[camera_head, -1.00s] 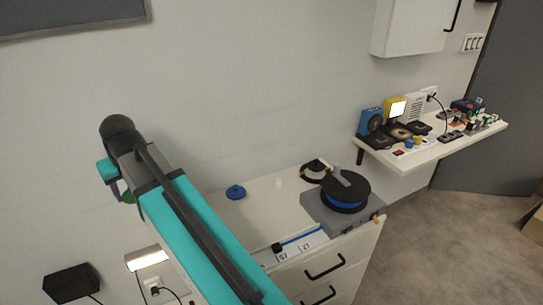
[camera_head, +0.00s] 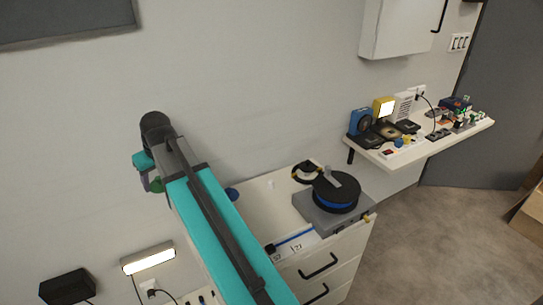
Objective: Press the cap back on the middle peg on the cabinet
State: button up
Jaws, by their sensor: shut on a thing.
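The white cabinet (camera_head: 262,214) stands against the wall, and my teal arm covers the left part of its top. A small pale upright peg (camera_head: 271,184) shows bare on it near the wall. A round blue piece (camera_head: 232,194) lies to its left, partly hidden by my arm. My gripper (camera_head: 150,178) is at the end of my arm, left of the cabinet top in the picture, mostly hidden behind the wrist. It is shut on a small green thing (camera_head: 156,185), seemingly the cap; its shape is barely visible.
A grey device with a black and blue reel (camera_head: 336,192) and a black ring (camera_head: 305,172) take up the cabinet's right side. A blue bar (camera_head: 293,238) lies near the front edge. A wall shelf (camera_head: 400,158) with several gadgets is farther right.

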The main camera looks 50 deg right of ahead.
jog(key=s+d+f+p, duration=0.25)
jog(key=d+p, duration=0.25)
jog(key=d, duration=1.5)
jog(key=p, duration=0.4)
send_over(271, 182)
notch_tip(271, 182, down, 3)
jog(key=shift+w+d+f+n, duration=0.1)
jog(key=shift+w+n, duration=0.05)
jog(key=shift+n, duration=0.15)
jog(key=shift+f, duration=0.15)
jog(key=shift+f+b, duration=1.65)
jog(key=shift+f, duration=1.25)
jog(key=shift+f+b, duration=0.7)
jog(key=shift+f, duration=0.25)
jog(key=o, duration=1.7)
jog(key=shift+o, duration=0.2)
jog(key=shift+r, duration=0.2)
